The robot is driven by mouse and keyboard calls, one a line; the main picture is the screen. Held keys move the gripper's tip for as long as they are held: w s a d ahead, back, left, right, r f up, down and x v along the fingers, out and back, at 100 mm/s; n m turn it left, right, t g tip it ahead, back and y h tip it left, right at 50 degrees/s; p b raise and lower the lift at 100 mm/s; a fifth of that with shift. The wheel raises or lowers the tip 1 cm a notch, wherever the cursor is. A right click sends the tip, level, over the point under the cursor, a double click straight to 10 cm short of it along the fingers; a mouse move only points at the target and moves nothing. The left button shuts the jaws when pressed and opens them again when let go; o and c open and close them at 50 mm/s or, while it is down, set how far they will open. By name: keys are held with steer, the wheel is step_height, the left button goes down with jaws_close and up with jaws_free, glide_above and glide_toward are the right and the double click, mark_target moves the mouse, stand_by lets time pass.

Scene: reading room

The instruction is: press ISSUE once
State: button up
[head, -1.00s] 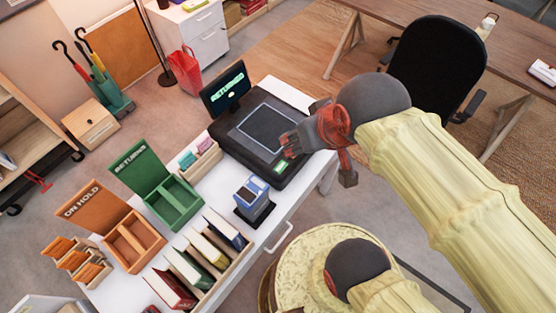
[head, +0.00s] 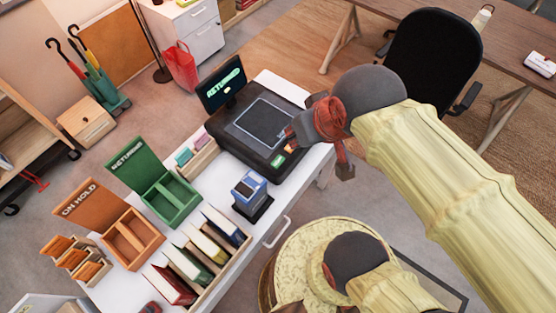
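The black desk machine (head: 262,138) stands on the white desk, with a dark square pad on top. Its small screen (head: 222,84) shows green lettering that seems to read RETURNS. On the machine's near right edge are a green lit button (head: 277,160) and an orange one (head: 291,148). Their labels are too small to read, so I cannot tell which is ISSUE. My gripper (head: 292,132) is at the machine's right edge, just above the orange button. I cannot tell whether it touches. Its fingers are seen from behind and partly hidden, and nothing shows in them.
A blue stamp-like device (head: 249,187) stands in front of the machine. A green RETURNS box (head: 172,200), an orange ON HOLD box (head: 133,238) and a rack of books (head: 205,252) fill the desk's left part. A black chair (head: 435,60) is behind my arm.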

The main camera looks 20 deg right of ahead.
jaws_close()
stand_by(1.3)
